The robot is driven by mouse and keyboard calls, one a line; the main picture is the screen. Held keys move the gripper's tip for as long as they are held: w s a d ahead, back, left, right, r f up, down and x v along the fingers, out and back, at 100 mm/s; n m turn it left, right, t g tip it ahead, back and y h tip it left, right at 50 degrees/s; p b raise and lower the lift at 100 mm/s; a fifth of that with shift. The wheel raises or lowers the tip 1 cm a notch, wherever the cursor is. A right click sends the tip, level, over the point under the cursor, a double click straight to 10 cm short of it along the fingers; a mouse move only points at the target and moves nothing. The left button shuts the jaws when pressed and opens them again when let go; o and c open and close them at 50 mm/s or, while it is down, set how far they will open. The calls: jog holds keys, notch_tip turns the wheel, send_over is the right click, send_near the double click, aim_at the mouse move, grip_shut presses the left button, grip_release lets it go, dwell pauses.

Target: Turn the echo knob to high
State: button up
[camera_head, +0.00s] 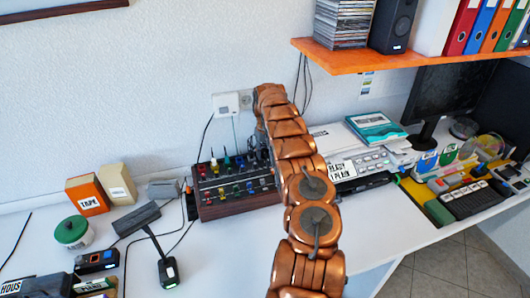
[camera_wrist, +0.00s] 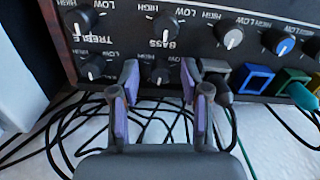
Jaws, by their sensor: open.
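A dark mixer box with a row of knobs (camera_head: 236,186) stands on the white desk against the wall. In the wrist view its panel (camera_wrist: 120,18) appears upside down, with TREBLE, BASS, HIGH and LOW lettering. My gripper (camera_wrist: 159,80) is open, its two purple-padded fingers apart. A dark knob (camera_wrist: 160,72) sits in the gap between the fingertips, with no clear contact. I cannot read an ECHO label, so I cannot tell which knob is echo. In the head view my arm hides part of the box and my gripper cannot be made out.
Black cables (camera_wrist: 62,128) hang below the panel. An orange shelf (camera_head: 345,58) hangs above right.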

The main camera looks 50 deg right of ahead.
jog(key=shift+c, duration=0.3)
grip_shut()
jog(key=shift+f+b, duration=0.1)
jog(key=shift+b, duration=0.25)
jog(key=m+b, duration=0.3)
jog(key=shift+w+a+f, duration=0.1)
jog(key=shift+f, duration=0.05)
jog(key=m+b, duration=0.2)
jog(key=m, duration=0.1)
jog(key=shift+r+m+b, duration=0.2)
jog(key=shift+m+b, duration=0.35)
jog(key=shift+m, duration=0.35)
